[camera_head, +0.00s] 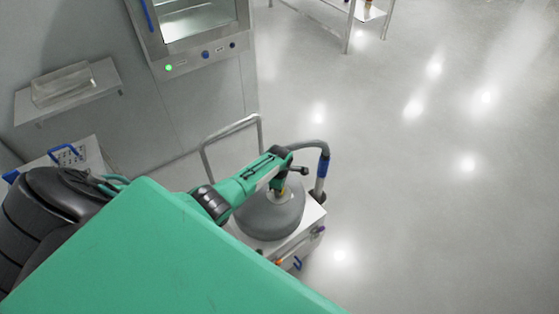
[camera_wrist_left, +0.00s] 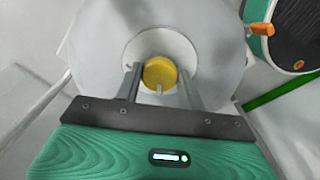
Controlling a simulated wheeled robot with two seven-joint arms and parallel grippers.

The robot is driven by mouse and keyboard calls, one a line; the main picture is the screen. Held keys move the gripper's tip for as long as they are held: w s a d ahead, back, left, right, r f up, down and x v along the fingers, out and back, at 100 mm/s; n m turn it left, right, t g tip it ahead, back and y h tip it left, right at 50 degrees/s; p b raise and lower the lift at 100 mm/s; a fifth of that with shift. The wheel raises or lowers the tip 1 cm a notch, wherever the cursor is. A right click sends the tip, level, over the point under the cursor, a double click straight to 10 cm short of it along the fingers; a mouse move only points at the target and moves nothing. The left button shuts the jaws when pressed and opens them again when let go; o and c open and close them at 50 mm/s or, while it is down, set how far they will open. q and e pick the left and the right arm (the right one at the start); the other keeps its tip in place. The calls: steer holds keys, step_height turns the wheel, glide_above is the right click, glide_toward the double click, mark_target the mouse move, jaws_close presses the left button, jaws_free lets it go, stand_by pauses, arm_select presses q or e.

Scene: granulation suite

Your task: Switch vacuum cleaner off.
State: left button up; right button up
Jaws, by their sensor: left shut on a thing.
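The vacuum cleaner (camera_head: 268,216) is a grey round drum on a white wheeled base, with a push handle (camera_head: 232,130) and a hose (camera_head: 312,145). In the left wrist view its grey lid (camera_wrist_left: 215,45) fills the upper middle. A yellow knob (camera_wrist_left: 160,70) with a pale pointer tab sits in a white ring at the lid's centre. My left gripper (camera_wrist_left: 158,84) is over the lid, shut on the yellow knob, one finger on each side. In the head view the left gripper (camera_head: 281,188) partly hides the knob. My right gripper is not in view.
A steel cabinet (camera_head: 205,55) with a green lamp and blue knob stands behind. A wall shelf (camera_head: 70,90) holds a clear box at left. A steel-legged table (camera_head: 347,30) stands at the back. The floor (camera_head: 430,190) to the right is clear.

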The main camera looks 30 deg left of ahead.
arm_select(q)
steer(key=shift+a, duration=0.1)
stand_by(0.4)
steer(key=o, duration=1)
steer(key=shift+c, duration=0.2)
step_height(320, 180, up, 14)
steer(key=shift+f, duration=0.1)
